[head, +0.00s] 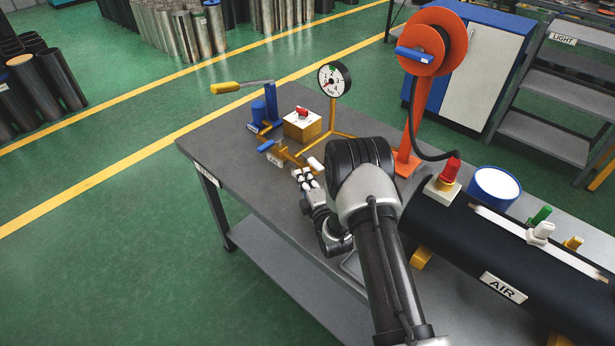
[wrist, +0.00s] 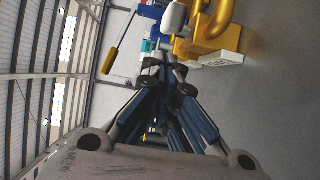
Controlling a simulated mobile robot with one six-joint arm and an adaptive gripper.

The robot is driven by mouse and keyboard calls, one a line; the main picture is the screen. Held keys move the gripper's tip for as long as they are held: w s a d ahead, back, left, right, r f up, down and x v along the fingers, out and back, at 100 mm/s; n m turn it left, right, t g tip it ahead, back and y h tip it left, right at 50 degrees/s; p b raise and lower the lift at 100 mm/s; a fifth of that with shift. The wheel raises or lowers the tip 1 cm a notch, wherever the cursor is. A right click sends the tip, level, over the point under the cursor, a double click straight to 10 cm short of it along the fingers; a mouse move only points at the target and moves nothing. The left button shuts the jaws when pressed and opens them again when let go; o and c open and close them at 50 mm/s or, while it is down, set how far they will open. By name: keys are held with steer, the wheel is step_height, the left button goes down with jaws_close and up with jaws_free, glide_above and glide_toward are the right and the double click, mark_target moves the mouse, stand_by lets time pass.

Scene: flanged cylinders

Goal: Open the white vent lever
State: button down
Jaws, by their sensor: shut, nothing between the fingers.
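The white vent lever (head: 315,163) sits at the near end of the yellow pipework on the grey table in the head view. In the wrist view a white rounded handle (wrist: 175,16), which looks like this lever, is just beyond the fingers beside a thick yellow pipe (wrist: 212,35). My gripper (head: 304,177) is shut and empty, just in front of the lever and below it in the picture. Its closed fingers (wrist: 167,82) point toward the handle in the wrist view. I see a small gap there, but cannot tell the depth.
A blue lever (head: 266,146) and a white label (head: 274,160) are left of the gripper. A pump with a yellow handle (head: 225,88), a red-knobbed box (head: 303,124) and a gauge (head: 334,79) stand behind. A black AIR cylinder (head: 470,255) lies at right. The table's left front is clear.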

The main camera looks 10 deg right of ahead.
mark_target(311, 164)
steer(key=shift+w+d, duration=0.25)
steer(key=shift+d, duration=0.4)
steer(key=d+b, duration=0.2)
steer(key=b, duration=0.1)
steer(key=shift+d+f, duration=0.1)
steer(key=shift+d, duration=0.25)
steer(key=shift+a, duration=0.1)
